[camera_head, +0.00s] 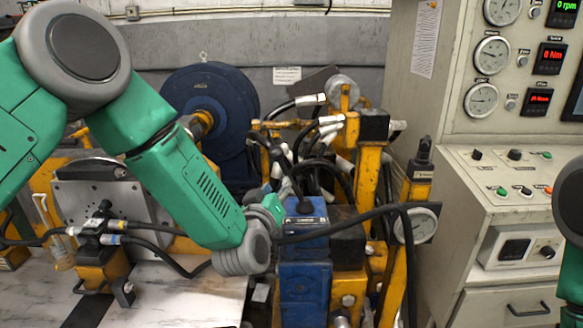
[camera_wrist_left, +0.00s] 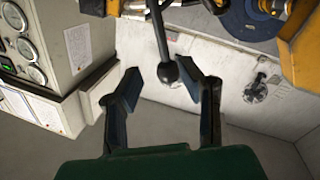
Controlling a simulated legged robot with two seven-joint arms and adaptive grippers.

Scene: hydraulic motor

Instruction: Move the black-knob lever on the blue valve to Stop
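In the left wrist view the black knob (camera_wrist_left: 167,71) at the end of a dark rod shows between the two fingers. My left gripper (camera_wrist_left: 163,76) is open, with a fingertip on each side of the knob and visible gaps. In the head view my left gripper (camera_head: 280,197) is beside the valve's top, partly hidden. My right gripper is out of view.
Black hoses with white fittings (camera_head: 325,122) crowd behind the valve. A yellow post with a gauge (camera_head: 416,225) stands right of it. The control cabinet (camera_head: 500,165) fills the right side. A pale bench top (camera_head: 170,300) lies at the lower left.

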